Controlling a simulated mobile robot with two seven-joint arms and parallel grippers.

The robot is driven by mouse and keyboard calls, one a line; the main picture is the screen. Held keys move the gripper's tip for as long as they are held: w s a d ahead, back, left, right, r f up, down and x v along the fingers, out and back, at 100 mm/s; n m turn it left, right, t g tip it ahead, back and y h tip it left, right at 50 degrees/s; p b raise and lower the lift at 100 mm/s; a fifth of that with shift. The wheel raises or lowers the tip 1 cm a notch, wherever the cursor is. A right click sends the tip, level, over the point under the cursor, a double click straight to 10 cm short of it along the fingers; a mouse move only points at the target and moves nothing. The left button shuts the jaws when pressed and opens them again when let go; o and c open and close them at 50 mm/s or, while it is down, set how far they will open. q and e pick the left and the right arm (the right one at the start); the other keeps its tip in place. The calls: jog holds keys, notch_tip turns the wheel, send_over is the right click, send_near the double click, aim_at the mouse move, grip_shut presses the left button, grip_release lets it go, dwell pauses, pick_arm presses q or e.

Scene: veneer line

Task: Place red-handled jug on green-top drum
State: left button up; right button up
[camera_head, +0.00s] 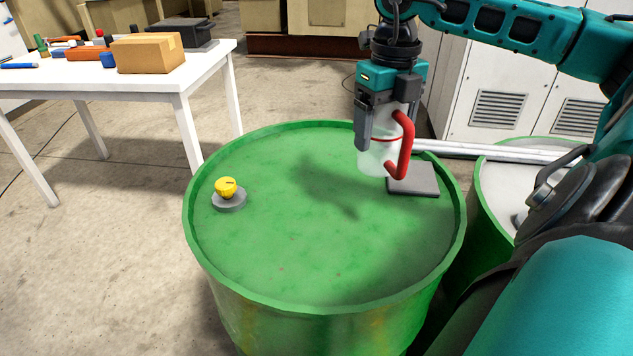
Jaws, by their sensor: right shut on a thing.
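The red-handled jug (376,158) is a pale translucent vessel with a red handle on its right side. My right gripper (380,125) is shut on the jug from above and holds it upright over the right back part of the green-top drum (290,240). The jug's lower end is near a flat grey plate (415,180) on the drum top; I cannot tell whether it touches anything. A shadow of the arm falls on the drum top left of the jug. My left gripper is not in view.
A yellow knob on a grey disc (226,192) sits at the drum's left. A second drum with a pale top (498,190) stands at the right. A white table (190,68) with a cardboard box (148,53) and tools stands back left. The drum's middle and front are clear.

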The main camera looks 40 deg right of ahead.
jog(key=shift+d+r+m, duration=0.25)
jog(key=shift+r+m, duration=0.2)
jog(key=shift+m, duration=0.25)
jog(key=r+m, duration=0.2)
jog(key=m, duration=0.1)
jog(key=a+r+m+b, duration=0.1)
jog(key=m, duration=0.1)
jog(key=w+a+r+m+b, duration=0.1)
jog(key=r+m, duration=0.1)
jog(key=m, duration=0.1)
jog(key=shift+r+m, duration=0.3)
jog(key=w+a+r+m+b, duration=0.2)
jog(key=w+a+r+m, duration=0.1)
jog(key=a+m, duration=0.6)
jog(key=f, duration=0.6)
jog(key=f+b, duration=0.1)
jog(key=f, duration=0.6)
jog(key=a+f+b, duration=0.1)
jog(key=f, duration=0.6)
jog(key=shift+w+a, duration=0.1)
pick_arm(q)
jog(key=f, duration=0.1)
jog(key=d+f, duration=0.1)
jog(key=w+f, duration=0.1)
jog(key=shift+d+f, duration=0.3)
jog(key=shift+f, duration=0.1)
pick_arm(e)
jog(key=shift+f, duration=0.2)
